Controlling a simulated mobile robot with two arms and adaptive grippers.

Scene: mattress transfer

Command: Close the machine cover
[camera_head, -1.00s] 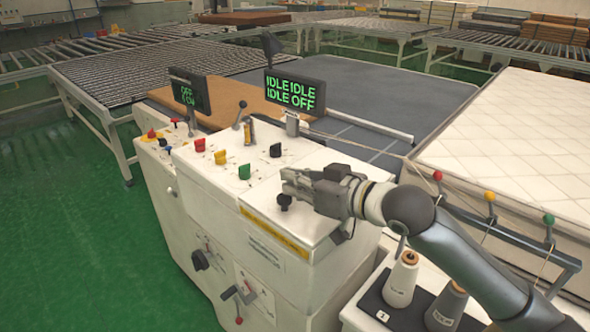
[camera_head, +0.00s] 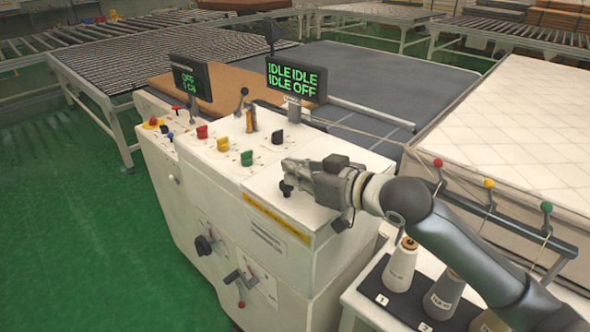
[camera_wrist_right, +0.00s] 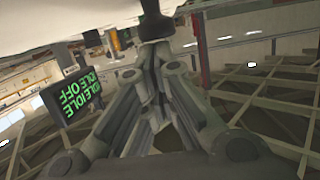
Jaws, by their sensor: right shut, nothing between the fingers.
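The white machine (camera_head: 215,175) stands in the middle of the head view. Its right section has a flat top cover (camera_head: 262,190) with a small black knob (camera_head: 285,188) near its front edge. The cover looks level with the panel beside it. My right gripper (camera_head: 287,170) is shut with nothing between its fingers, just above the knob; I cannot tell whether it touches it. In the right wrist view the closed fingertips (camera_wrist_right: 152,50) point at the dark knob (camera_wrist_right: 155,22) under the pale surface. My left gripper is not in view.
Two displays stand on the machine; the right one (camera_head: 296,82) reads IDLE and OFF. Coloured knobs, such as the green one (camera_head: 247,158), sit left of the cover. Thread cones (camera_head: 400,268) stand at front right. A white mattress (camera_head: 510,125) lies at right. Green floor is free at left.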

